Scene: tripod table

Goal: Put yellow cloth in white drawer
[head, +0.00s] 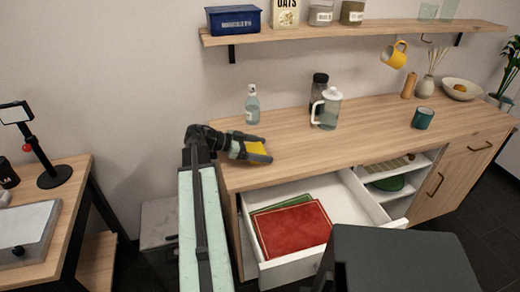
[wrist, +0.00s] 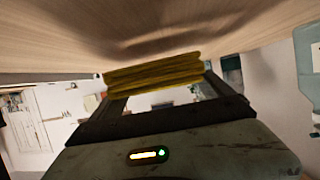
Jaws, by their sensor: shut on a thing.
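The yellow cloth (head: 257,151) is at the tip of my gripper (head: 244,148), over the left end of the wooden counter in the head view. In the wrist view the cloth (wrist: 154,74) looks folded in layers and sits between the fingers, close to a wooden surface. My gripper is shut on it. The white drawer (head: 293,266) is pulled open below the counter, lower and to the right of my gripper. It holds a red folded cloth or book-like item (head: 293,229) and a green item (head: 280,204) behind it.
A clear bottle (head: 252,104), a pitcher (head: 327,109) and a dark bottle (head: 319,88) stand on the counter (head: 370,124) behind. A teal cup (head: 423,118) is farther right. A shelf (head: 350,30) hangs above. The counter's front middle is clear.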

